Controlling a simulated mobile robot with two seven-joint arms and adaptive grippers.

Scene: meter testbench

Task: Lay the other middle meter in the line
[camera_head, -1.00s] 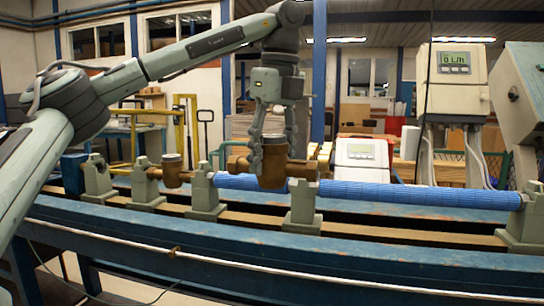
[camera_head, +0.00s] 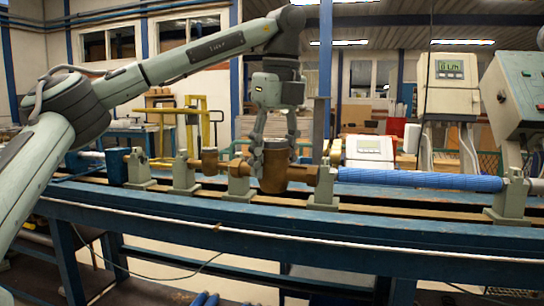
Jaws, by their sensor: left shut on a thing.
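My left gripper (camera_head: 270,155) points down from above and is shut on a large bronze meter (camera_head: 274,178) with a dark round top. The meter lies level, its ends near two grey-green supports, the left one (camera_head: 238,186) and the right one (camera_head: 325,190). I cannot tell whether it rests on them or is just above. To its right a blue ribbed pipe (camera_head: 420,180) runs in about the same line. A smaller bronze meter (camera_head: 209,161) sits further left in the line. My right gripper is not in view.
The blue bench beam (camera_head: 350,232) runs along the front. A display box (camera_head: 450,68) and a control box (camera_head: 522,90) stand at the right. A white box (camera_head: 370,150) is behind the line. More supports (camera_head: 138,168) stand at the left.

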